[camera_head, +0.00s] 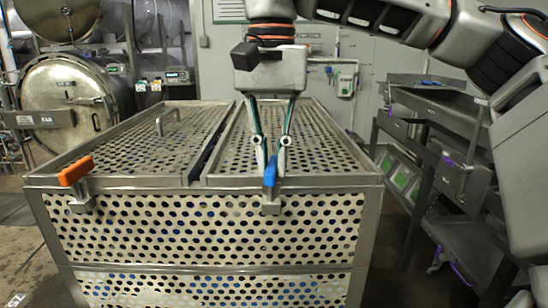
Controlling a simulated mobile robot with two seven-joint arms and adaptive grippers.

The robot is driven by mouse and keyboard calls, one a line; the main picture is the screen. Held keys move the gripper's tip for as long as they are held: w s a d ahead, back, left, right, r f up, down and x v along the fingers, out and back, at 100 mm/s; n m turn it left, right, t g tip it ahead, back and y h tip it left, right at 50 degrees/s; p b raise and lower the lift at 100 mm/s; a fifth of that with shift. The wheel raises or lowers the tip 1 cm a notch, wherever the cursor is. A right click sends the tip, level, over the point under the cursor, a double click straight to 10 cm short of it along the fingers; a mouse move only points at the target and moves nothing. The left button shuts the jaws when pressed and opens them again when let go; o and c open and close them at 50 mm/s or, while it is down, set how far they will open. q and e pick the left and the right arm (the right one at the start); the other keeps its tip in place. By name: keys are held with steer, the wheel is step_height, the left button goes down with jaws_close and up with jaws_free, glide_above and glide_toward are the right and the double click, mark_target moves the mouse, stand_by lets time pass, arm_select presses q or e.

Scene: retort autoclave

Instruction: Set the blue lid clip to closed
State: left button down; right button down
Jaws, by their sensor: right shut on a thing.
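The blue lid clip (270,172) is on the front top edge of the perforated metal basket (200,232), right of the middle. Its blue handle stands upright above a metal bracket. My right gripper (270,168) points down from above and is shut on the blue handle, with one finger on each side. The fingertips partly cover the handle. An orange clip (76,171) sits on the same front edge at the far left, its handle tilted. The left gripper is not in view.
Two perforated lids lie on the basket top, and the left lid (120,140) has a raised handle (168,121). Round autoclave doors (66,100) stand at the back left. Metal shelving (440,120) stands at the right beside my right arm.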

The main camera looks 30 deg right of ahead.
mark_target(271, 164)
steer(key=shift+w+a+r+n, duration=0.1)
steer(key=shift+n, duration=0.7)
steer(key=c, duration=2.1)
jaws_free()
step_height(271, 164, up, 12)
